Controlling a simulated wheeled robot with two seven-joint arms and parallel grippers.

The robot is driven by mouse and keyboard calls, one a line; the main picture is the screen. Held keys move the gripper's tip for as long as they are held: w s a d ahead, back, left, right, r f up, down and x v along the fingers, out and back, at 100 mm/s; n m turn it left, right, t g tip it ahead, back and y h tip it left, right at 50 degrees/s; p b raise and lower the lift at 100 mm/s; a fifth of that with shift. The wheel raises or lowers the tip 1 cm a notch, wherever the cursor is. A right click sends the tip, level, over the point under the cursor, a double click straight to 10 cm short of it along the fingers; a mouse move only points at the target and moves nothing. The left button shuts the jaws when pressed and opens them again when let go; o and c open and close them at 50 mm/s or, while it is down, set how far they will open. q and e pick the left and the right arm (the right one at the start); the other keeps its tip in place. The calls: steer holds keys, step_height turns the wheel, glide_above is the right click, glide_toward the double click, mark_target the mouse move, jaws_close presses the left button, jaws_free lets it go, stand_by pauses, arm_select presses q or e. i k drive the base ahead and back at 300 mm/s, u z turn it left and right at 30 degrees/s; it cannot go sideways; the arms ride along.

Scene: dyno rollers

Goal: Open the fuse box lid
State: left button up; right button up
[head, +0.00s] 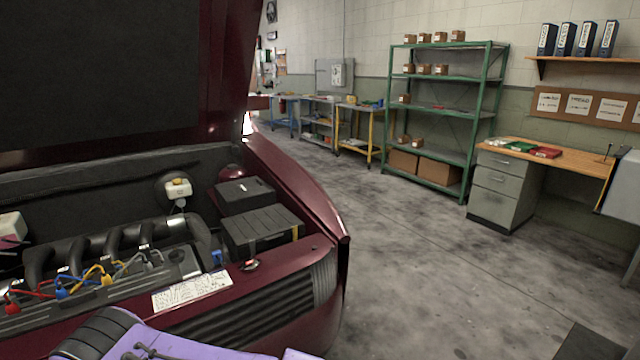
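Two black boxes sit at the right side of the open engine bay in the head view. The rear, smaller black box (244,195) has a flat lid with a small mark on top and looks shut. The front, larger black box (262,232) has a ribbed top and a yellowish strip on its front; its top also looks shut. I cannot tell for certain which one is the fuse box. Neither of my grippers shows in this view.
The raised dark-red hood (225,75) stands over the bay at left. The fender (300,200) borders the boxes on the right. An engine with coloured leads (100,275) lies left. Open floor (440,270) leads to green shelving (440,115) and a desk (510,190).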

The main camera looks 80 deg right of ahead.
mark_target(236, 196)
steer(key=z, duration=3.65)
steer(key=i, duration=4.75)
steer(key=u, duration=4.05)
steer(key=i, duration=0.15)
steer(key=u, duration=0.3)
